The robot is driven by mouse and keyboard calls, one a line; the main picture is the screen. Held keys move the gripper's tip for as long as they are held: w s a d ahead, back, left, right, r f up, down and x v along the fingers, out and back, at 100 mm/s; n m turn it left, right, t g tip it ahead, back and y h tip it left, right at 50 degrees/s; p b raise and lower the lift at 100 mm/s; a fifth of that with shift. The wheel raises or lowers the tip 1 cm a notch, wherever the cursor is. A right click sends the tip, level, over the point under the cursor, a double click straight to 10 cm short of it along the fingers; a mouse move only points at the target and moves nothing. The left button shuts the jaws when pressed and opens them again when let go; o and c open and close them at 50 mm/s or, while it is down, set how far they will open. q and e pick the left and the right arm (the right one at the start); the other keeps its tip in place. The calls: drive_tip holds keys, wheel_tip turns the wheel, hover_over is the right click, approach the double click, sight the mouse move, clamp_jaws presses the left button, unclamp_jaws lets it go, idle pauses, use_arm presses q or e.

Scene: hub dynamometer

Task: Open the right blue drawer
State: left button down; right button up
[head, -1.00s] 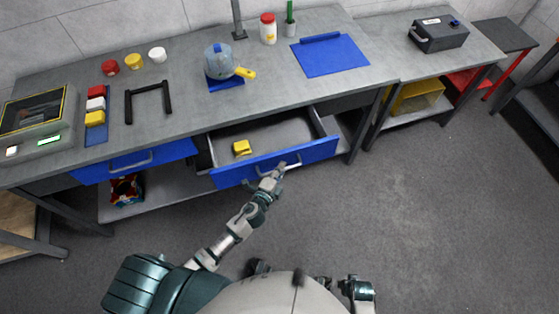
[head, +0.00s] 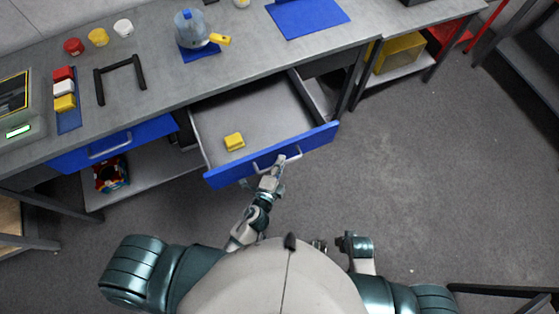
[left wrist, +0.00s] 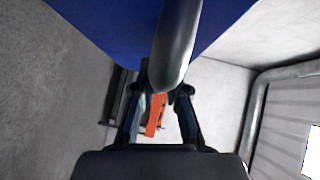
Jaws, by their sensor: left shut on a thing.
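The right blue drawer (head: 318,139) is pulled well out from under the bench, and its grey inside shows. A yellow block (head: 234,142) lies in it, towards the front left. My left gripper (head: 275,168) is shut on the drawer's metal handle (head: 292,159), at the middle of the blue front. In the left wrist view the handle (left wrist: 178,40) runs down between the fingers (left wrist: 163,92), with the blue drawer front (left wrist: 112,22) behind. Parts of my right arm show near my body; its gripper's jaws are not clear.
The left blue drawer (head: 112,146) is shut. The grey bench top (head: 150,80) carries colored jars, small blocks, a black frame, a blue mat (head: 308,17) and a clear vessel (head: 188,29) with a yellow handle. The floor (head: 420,150) to the right is clear.

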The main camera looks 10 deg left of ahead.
use_arm(q)
drive_tip(key=shift+f, duration=0.15)
drive_tip(key=c, duration=1.2)
unclamp_jaws()
drive_tip(key=v, duration=1.2)
drive_tip(key=shift+d, duration=0.1)
